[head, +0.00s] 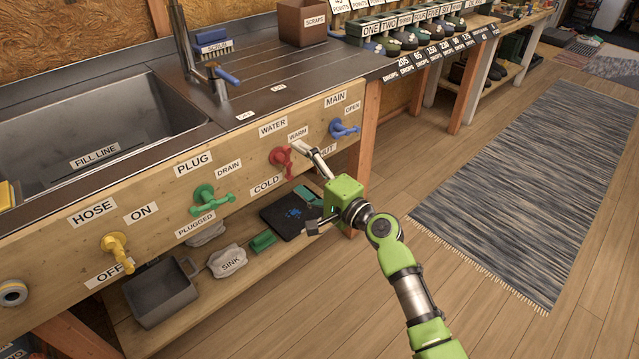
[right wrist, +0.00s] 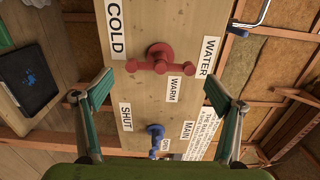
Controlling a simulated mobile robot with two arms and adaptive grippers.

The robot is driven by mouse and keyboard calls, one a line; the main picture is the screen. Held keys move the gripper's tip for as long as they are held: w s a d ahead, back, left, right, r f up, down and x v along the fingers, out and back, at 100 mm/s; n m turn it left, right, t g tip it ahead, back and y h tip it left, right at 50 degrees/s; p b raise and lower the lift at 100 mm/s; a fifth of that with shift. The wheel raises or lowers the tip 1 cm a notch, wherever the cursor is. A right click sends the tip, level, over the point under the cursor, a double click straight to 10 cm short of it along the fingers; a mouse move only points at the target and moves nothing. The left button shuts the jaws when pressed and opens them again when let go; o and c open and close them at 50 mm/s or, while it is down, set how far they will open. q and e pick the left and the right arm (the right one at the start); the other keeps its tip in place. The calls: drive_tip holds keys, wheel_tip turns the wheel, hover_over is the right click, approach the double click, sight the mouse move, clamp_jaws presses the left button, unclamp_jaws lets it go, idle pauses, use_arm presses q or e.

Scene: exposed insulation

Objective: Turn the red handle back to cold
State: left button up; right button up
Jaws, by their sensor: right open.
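The red handle (head: 281,157) sits on the wooden front panel under the WATER label, between the WARM label (head: 298,133) and the COLD label (head: 267,185). In the right wrist view the red handle (right wrist: 160,58) has one arm toward the COLD side and one next to WARM. My right gripper (head: 304,187) is open and empty in front of the panel, just right of the handle. In the right wrist view its fingers (right wrist: 160,82) are spread wide, with the handle ahead between them. Contact with the handle cannot be told. My left gripper is not in view.
A blue handle (head: 343,128) is close by on the right. A green handle (head: 209,199) and a yellow handle (head: 117,250) are on the left. A lower shelf holds a grey bin (head: 160,291) and a black tablet-like item (head: 291,213). The floor at right is clear around a rug (head: 545,190).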

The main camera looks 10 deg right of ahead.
drive_tip(key=v, duration=0.8)
drive_tip(key=shift+s+d, duration=0.2)
drive_tip(key=shift+s, duration=0.05)
